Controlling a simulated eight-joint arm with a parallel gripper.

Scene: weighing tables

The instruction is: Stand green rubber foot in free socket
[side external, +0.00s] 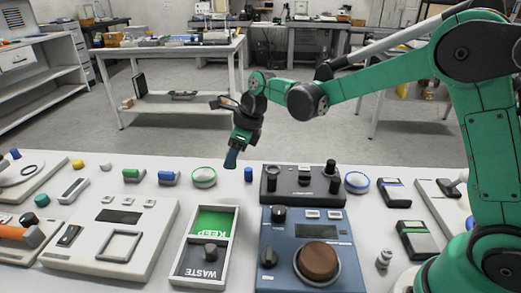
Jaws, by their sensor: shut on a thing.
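I cannot tell whether this piece is the green rubber foot. A teal-green short cylinder (41,200) stands at the far left of the table. A dark block (278,197) with several black upright pieces stands right of the gripper, behind the blue scale. A free socket cannot be made out in it.
A two-part tray has an empty green KEEP side (214,221) and a WASTE side (190,262) with a dark cylinder. The blue scale (270,225) bears a brown round block (319,260). A blue cylinder (248,175) and green-ringed dish (204,178) stand near the far edge.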

